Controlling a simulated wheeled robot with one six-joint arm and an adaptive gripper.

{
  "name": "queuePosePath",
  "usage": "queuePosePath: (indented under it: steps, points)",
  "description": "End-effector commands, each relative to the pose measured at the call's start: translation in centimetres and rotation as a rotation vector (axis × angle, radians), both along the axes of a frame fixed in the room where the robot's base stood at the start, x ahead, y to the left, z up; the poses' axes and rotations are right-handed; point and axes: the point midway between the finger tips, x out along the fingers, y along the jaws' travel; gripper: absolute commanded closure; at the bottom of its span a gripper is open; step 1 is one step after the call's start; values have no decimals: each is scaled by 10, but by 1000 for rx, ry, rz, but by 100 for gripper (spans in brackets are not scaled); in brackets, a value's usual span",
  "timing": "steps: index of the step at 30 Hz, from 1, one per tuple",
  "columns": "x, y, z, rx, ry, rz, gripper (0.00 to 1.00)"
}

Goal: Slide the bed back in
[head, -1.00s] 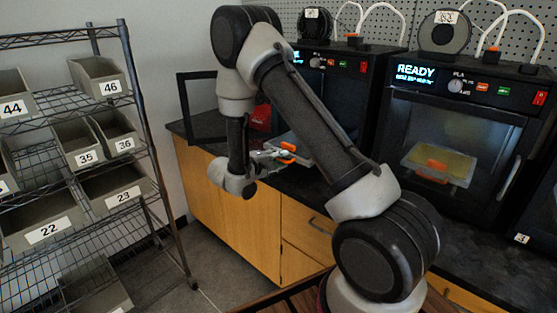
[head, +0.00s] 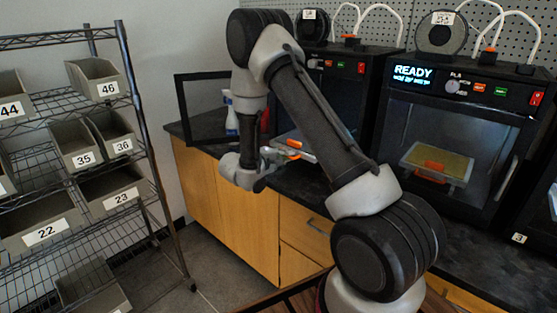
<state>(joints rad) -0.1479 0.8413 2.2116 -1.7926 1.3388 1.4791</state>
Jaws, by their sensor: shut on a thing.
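The bed (head: 284,148) is a thin pale plate with an orange part at its front edge. It shows at the opening of the left printer (head: 340,90), and its front end is outside the printer. My gripper (head: 276,154) is at the front edge of the bed, shut on it. My arm hides much of the left printer's chamber and part of the bed. The left printer's dark-framed door (head: 181,108) stands swung open to the left.
A second printer (head: 455,130) stands at the right, its door closed, with a READY display and a bed inside. A white spray bottle (head: 231,115) stands behind the open door. A wire shelf with numbered bins (head: 95,140) stands at left. Grey floor lies between shelf and cabinet.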

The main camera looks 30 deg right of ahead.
Motion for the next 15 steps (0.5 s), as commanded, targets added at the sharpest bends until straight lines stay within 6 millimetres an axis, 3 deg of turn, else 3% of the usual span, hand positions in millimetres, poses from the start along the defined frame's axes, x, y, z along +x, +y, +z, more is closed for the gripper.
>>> queuePosePath:
  steps: [9,15]
  points:
    - [28,-73,0,1,0,-6,100]
    - [42,-106,-1,1,1,-4,100]
